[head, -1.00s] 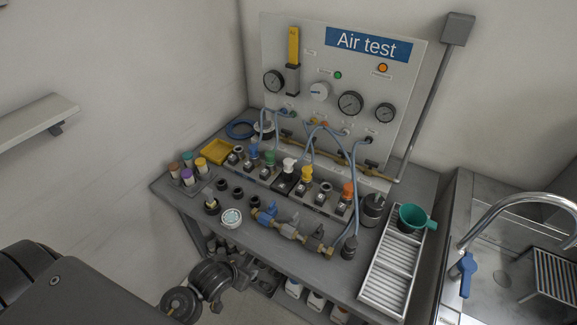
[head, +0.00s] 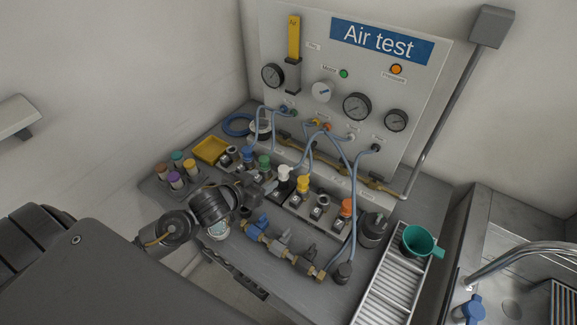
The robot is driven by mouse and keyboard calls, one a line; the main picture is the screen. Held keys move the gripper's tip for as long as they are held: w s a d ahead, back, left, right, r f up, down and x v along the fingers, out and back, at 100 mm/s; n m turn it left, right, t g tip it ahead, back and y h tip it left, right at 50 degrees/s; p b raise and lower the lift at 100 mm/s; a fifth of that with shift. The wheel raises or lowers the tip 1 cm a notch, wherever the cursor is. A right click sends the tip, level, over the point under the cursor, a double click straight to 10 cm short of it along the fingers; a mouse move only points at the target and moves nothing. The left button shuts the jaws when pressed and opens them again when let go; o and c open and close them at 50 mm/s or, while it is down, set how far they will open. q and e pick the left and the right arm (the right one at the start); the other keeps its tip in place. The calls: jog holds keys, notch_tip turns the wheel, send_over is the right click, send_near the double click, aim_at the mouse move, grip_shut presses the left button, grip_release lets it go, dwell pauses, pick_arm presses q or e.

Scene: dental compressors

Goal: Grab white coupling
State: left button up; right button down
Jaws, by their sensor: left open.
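The white coupling (head: 285,172) stands upright in the row of fittings on the bench, between the green coupling (head: 264,162) and the yellow coupling (head: 303,184). My left gripper (head: 267,187) reaches in from the lower left. Its tip is just left of and slightly below the white coupling in the picture. It is open and holds nothing that I can see. The fingers are small and dark, and I cannot tell whether they touch the coupling. My right gripper is out of view.
A blue coupling (head: 248,153) and an orange coupling (head: 347,207) share the row. Blue hoses hang from the Air test panel (head: 325,70) behind. A brass valve line (head: 283,246) lies in front. A yellow tray (head: 210,149) and a green cup (head: 418,241) stand at the sides.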

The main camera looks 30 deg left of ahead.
aim_at(282, 170)
pick_arm(q)
jog(key=p+x, duration=0.1)
jog(key=x, duration=0.4)
jog(key=shift+w+d, duration=0.25)
jog(key=shift+w, duration=0.1)
jog(key=x, duration=0.1)
jog(key=p+x, duration=0.1)
jog(key=x, duration=0.2)
jog(key=shift+w+d+r+p, duration=0.1)
jog(key=shift+w+d+p, duration=0.25)
jog(key=shift+w+d, duration=0.1)
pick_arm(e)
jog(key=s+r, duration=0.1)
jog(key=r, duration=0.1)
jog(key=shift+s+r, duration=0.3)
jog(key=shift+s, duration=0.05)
pick_arm(q)
jog(key=shift+s+a, duration=0.1)
jog(key=shift+c, duration=0.4)
jog(key=c, duration=1)
